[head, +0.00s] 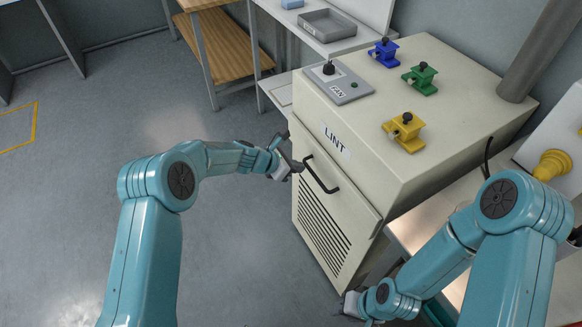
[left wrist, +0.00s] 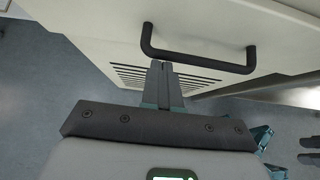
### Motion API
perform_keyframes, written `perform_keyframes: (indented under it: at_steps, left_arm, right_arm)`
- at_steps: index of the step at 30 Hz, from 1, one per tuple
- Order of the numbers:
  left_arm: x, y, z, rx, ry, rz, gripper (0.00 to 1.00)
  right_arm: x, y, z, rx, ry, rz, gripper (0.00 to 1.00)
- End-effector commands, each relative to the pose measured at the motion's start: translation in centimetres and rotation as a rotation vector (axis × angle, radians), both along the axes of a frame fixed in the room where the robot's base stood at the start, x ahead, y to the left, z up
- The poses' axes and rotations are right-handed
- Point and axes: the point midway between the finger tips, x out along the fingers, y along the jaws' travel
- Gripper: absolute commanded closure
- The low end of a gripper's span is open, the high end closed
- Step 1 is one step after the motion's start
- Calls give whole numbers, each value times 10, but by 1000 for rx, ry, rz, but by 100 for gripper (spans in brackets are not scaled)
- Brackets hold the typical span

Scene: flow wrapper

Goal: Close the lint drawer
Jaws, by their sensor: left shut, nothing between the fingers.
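The lint drawer (head: 328,222) is the cream, slatted front of the cabinet, below the LINT label (head: 335,140). How far it stands out from the cabinet is hard to tell. Its black bar handle (head: 320,176) also shows in the left wrist view (left wrist: 195,60). My left gripper (head: 297,167) is shut and empty, close to the handle's left end. In the left wrist view its fingertips (left wrist: 162,66) are just below the bar; I cannot tell if they touch it. My right gripper (head: 350,303) is low by the cabinet's foot, its fingers too small to read.
On the cabinet top are a FAN switch panel (head: 338,84) and blue (head: 384,52), green (head: 420,78) and yellow (head: 404,131) clamp-like parts. A shelf with a grey tray (head: 327,25) stands behind. The floor (head: 70,170) at the left is clear.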

Motion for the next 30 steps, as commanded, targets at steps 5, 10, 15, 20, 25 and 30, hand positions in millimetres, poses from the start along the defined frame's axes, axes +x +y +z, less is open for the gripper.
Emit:
perform_keyframes:
  at_steps: [5, 10, 15, 20, 25, 30]
  left_arm:
    - [1, -3, 1, -2, -2, 1, 100]
    - [1, -4, 1, -3, -2, -1, 100]
    - [1, -5, 2, -4, -2, -2, 100]
    - [1, -3, 1, -4, -2, -2, 100]
    - [-2, 9, -4, -5, -2, -2, 100]
    - [-6, 27, -7, -5, -4, -1, 100]
  right_arm:
    - [0, 0, 1, 0, 0, 0, 57]
    - [0, 0, 1, 0, 0, 0, 57]
    - [0, 0, 1, 0, 0, 0, 57]
    - [0, 0, 0, 0, 0, 0, 57]
    - [0, 0, -6, 0, 0, 0, 57]
    - [0, 0, -12, 0, 0, 0, 57]
